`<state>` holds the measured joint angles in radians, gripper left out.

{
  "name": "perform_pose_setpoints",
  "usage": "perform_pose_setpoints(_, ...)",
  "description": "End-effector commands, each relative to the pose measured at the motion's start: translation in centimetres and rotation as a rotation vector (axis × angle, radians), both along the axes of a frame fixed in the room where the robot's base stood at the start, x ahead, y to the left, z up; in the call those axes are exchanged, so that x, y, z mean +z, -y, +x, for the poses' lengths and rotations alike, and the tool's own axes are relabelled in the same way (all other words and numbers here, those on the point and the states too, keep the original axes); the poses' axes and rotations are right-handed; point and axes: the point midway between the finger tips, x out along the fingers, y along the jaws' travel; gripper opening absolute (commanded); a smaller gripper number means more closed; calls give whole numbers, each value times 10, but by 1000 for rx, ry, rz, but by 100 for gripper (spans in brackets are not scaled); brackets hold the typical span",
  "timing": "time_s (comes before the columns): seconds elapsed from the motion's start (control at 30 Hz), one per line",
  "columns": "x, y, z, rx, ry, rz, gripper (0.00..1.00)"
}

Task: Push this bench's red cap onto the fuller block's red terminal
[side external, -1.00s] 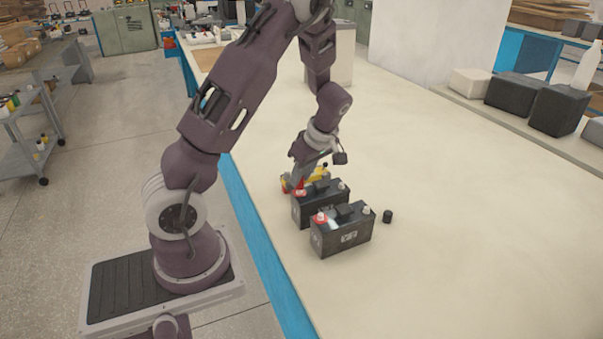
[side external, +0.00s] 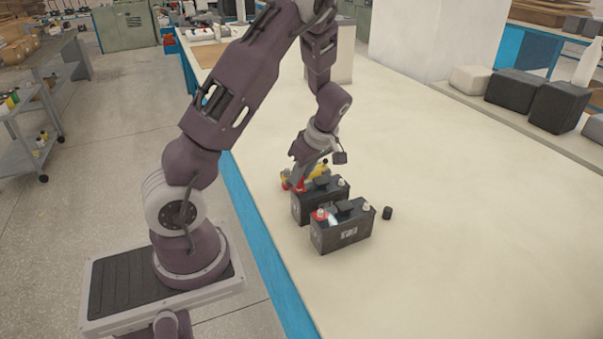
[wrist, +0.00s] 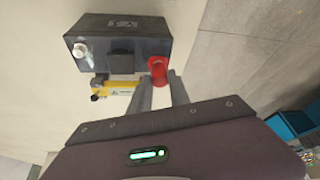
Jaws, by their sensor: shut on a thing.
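The red cap (wrist: 158,68) is between the fingertips of my gripper (wrist: 160,84) in the wrist view. My gripper is shut on it. The cap is at the corner of a dark block (wrist: 103,28), which has a pale terminal (wrist: 80,50) at its other end. In the side external view my gripper (side external: 298,184) is at the left end of the farther block (side external: 311,206). The red terminal under the cap is hidden, so I cannot tell how far down the cap sits. The nearer block (side external: 342,237) has a red-topped terminal (side external: 319,214) and a pale one (side external: 366,208).
A yellow tool (side external: 319,169) lies behind the farther block; it also shows in the wrist view (wrist: 118,87). A loose black cap (side external: 387,213) stands right of the blocks. The bench (side external: 460,240) is clear to the right. Dark boxes (side external: 558,107) stand at the back right.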

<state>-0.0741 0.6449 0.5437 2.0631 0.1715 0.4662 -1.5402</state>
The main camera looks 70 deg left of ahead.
Motion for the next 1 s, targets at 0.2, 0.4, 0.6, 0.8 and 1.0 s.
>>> perform_pose_setpoints(0.2, -3, 0, 0, 0, -1, 0, 0)
perform_pose_setpoints(0.4, -5, 0, 0, 1, -2, -1, 0)
perform_pose_setpoints(0.6, -7, 0, 0, 0, -1, 0, 0)
perform_pose_setpoints(0.8, -9, 0, 0, 0, 0, -1, 0)
perform_pose_setpoints(1.0, -9, 0, 0, 0, -1, -1, 28)
